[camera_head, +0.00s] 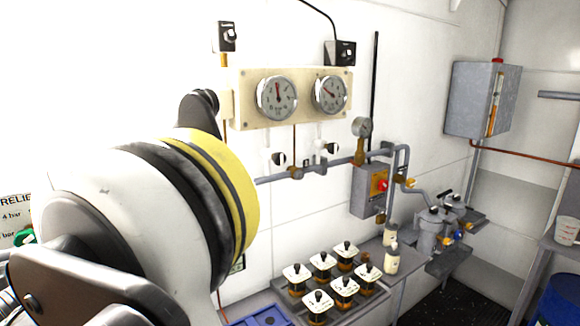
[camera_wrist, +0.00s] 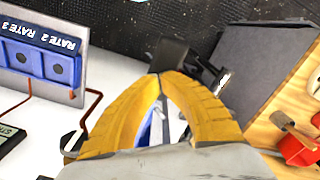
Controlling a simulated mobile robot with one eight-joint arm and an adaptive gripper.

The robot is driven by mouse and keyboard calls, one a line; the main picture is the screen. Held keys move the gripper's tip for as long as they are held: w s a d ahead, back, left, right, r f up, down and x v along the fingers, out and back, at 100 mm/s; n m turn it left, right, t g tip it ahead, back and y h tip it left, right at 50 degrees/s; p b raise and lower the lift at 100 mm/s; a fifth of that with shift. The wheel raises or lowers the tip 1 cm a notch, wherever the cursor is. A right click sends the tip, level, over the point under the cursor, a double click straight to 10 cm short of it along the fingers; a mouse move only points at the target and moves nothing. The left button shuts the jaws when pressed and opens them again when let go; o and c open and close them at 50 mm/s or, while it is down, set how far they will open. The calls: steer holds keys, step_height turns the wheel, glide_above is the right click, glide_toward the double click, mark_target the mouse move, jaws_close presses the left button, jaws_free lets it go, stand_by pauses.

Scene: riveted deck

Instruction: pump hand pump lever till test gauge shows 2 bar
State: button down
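In the wrist view, the yellow fingers of my gripper (camera_wrist: 158,77) curve in and meet at their tips. A black block (camera_wrist: 171,55) shows right at the tips; I cannot tell whether it is the pump lever's grip or whether the fingers hold it. A thin dark strip and some blue and white show through the gap between the fingers. In the head view, my arm covers the left side and hides my gripper. Two round dials (camera_head: 277,98) and (camera_head: 330,94) sit on a cream wall panel. A smaller gauge (camera_head: 362,127) stands on the pipe. Which one is the test gauge is unclear, and their readings are too small to tell.
A relief sign (camera_head: 15,214) is partly hidden at far left. Several square-topped jars (camera_head: 343,284) stand on the bench. A grey switch box (camera_head: 369,190) hangs on the wall. The wrist view shows a blue rate panel (camera_wrist: 36,62) and a wooden box (camera_wrist: 270,125) with red parts close by.

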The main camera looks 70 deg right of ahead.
steer(key=shift+f+b, duration=2.15)
steer(key=shift+f, duration=0.75)
step_height(320, 180, up, 9)
steer(key=p, duration=0.6)
steer(key=shift+p, duration=0.4)
step_height(320, 180, up, 5)
steer(key=p, duration=0.3)
steer(key=shift+p, duration=0.35)
